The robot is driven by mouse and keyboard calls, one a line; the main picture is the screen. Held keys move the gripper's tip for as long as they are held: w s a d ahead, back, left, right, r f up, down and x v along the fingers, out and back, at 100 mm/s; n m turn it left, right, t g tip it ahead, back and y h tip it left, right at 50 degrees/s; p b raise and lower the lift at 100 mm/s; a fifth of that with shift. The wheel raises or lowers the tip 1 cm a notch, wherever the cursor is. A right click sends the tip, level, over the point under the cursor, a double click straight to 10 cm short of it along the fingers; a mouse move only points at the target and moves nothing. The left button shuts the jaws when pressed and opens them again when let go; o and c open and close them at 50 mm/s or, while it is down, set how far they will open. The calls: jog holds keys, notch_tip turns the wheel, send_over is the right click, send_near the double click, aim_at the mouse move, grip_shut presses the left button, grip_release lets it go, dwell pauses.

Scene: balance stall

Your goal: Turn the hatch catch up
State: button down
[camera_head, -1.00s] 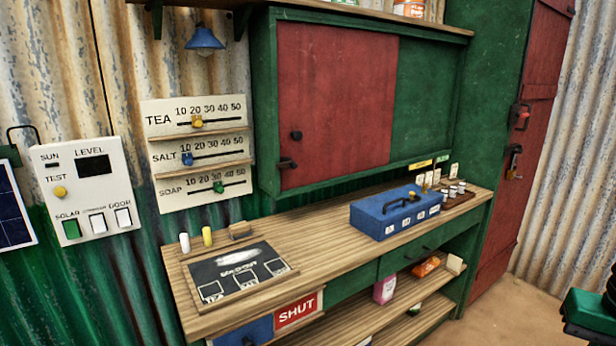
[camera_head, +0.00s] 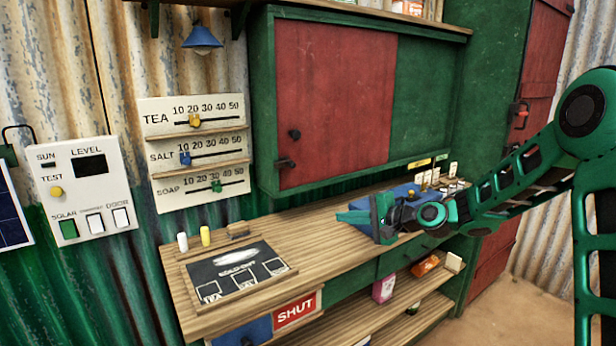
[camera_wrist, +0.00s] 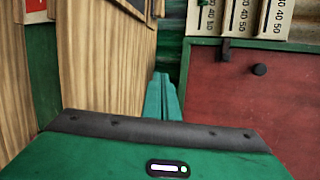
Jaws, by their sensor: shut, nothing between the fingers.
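The red hatch panel (camera_head: 335,100) is set in a green frame above the counter. Its small dark catch (camera_head: 284,163) lies roughly level at the panel's lower left edge, below a round dark knob (camera_head: 295,134). In the sideways wrist view, the catch (camera_wrist: 227,48) and the knob (camera_wrist: 259,69) show to the right of my fingers. My gripper (camera_head: 342,216) is over the counter, below and to the right of the catch, and apart from it. Its fingers (camera_wrist: 161,78) are shut and empty, pointing left in the head view.
A blue box (camera_head: 400,193) on the counter (camera_head: 320,235) is partly hidden behind my gripper. A dark board (camera_head: 235,272), two small cylinders and a price board (camera_head: 200,152) are to the left. The counter between board and gripper is clear.

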aim_at(285, 165)
jog(key=w+a+r+m+t+y, duration=0.2)
jog(key=w+r+m+t+y, duration=0.1)
jog(key=w+r+m+t, duration=0.1)
jog(key=w+r+m, duration=0.1)
jog(key=w+m, duration=0.1)
jog(key=shift+w+a+m+t, duration=0.15)
jog(key=shift+w+m+t, duration=0.05)
jog(key=shift+m+t, duration=0.1)
jog(key=w+a+r, duration=0.4)
jog(key=w+a, duration=0.1)
jog(key=a, duration=0.4)
jog(key=shift+a, duration=0.3)
jog(key=shift+w, duration=0.15)
